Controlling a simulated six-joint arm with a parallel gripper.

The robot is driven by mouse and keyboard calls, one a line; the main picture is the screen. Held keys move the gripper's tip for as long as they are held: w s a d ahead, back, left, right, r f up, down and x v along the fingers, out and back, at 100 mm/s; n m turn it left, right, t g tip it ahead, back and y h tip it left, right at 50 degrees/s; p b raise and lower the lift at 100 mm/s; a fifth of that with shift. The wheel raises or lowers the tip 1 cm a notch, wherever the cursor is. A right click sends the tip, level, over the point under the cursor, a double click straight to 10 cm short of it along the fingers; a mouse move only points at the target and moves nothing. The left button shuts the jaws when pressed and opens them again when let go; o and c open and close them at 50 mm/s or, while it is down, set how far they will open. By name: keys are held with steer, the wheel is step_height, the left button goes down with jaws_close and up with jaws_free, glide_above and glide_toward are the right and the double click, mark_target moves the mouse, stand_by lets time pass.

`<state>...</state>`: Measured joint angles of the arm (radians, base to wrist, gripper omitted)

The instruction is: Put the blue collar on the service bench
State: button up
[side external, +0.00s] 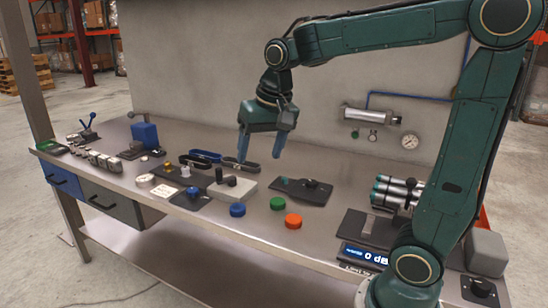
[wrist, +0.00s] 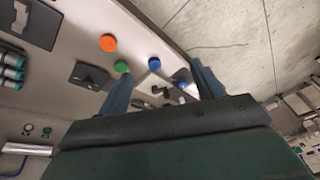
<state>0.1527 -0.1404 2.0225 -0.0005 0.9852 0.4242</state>
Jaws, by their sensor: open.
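A short round blue piece, which looks like the blue collar (side external: 237,209), lies on the service bench (side external: 252,236) near its front edge. It also shows in the wrist view (wrist: 154,64), between and beyond the fingertips. A green round piece (side external: 277,203) and an orange one (side external: 293,221) lie to its right. My gripper (side external: 261,152) is open and empty above the back half of the bench, up and behind the blue piece, not touching it. In the wrist view my gripper (wrist: 163,85) shows its two blue fingers spread apart.
A grey block with a black knob (side external: 232,186) stands just behind the blue piece. A dark plate with a knob (side external: 303,190) lies behind the green piece. Blue and black loops (side external: 205,156) lie farther back. A scale display (side external: 364,254) is at right. The bench front is mostly clear.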

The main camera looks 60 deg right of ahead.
steer(key=s+a+f+n+t, duration=0.1)
steer(key=s+a+n, duration=0.1)
steer(key=s, duration=0.6)
steer(key=s+a+f+n+t, duration=0.1)
steer(key=s+a+n, duration=0.2)
steer(key=s, duration=0.4)
steer(key=shift+s+n+y, duration=0.3)
steer(key=shift+s+n, duration=0.05)
steer(key=shift+n, duration=0.45)
